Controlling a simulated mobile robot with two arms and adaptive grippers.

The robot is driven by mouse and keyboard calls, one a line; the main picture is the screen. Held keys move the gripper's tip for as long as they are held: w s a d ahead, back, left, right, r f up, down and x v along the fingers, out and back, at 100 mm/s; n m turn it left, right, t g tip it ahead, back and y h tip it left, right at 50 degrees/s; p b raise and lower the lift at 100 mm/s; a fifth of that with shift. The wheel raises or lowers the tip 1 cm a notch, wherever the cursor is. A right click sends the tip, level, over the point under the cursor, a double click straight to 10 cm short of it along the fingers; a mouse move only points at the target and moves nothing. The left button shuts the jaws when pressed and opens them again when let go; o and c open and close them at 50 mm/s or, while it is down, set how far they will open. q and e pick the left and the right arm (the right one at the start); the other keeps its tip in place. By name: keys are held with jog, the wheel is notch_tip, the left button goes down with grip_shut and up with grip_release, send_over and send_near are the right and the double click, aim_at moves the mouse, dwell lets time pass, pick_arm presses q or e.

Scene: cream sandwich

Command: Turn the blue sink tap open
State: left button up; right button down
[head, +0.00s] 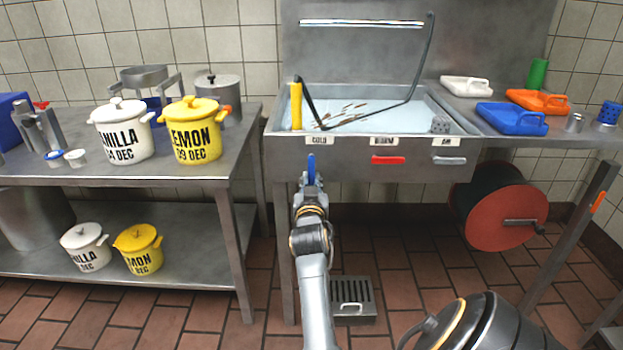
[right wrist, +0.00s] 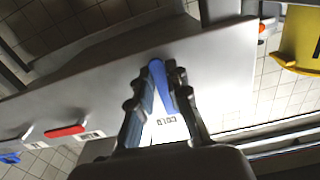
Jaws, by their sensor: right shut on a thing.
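The blue sink tap handle (head: 311,164) is on the sink's front panel, below the "COLD" label (head: 322,140). It points up and down, while the red handle lies level. My right gripper (head: 311,183) reaches it from below and is shut on it. In the right wrist view the blue handle (right wrist: 158,74) sits between the two fingers of my right gripper (right wrist: 160,95), and its lower part is partly hidden by them. My left gripper is not in view.
A red handle (head: 388,160) and a grey handle (head: 449,161) lie level further right on the panel. The sink basin (head: 400,105) holds water and brown sticks. A yellow pot (head: 194,140) stands on the left table. A red reel (head: 505,218) hangs under the right counter.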

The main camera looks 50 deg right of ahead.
aim_at(311, 140)
jog(key=c, duration=1.3)
grip_release()
notch_tip(311, 140, up, 10)
jog(key=shift+r, duration=0.1)
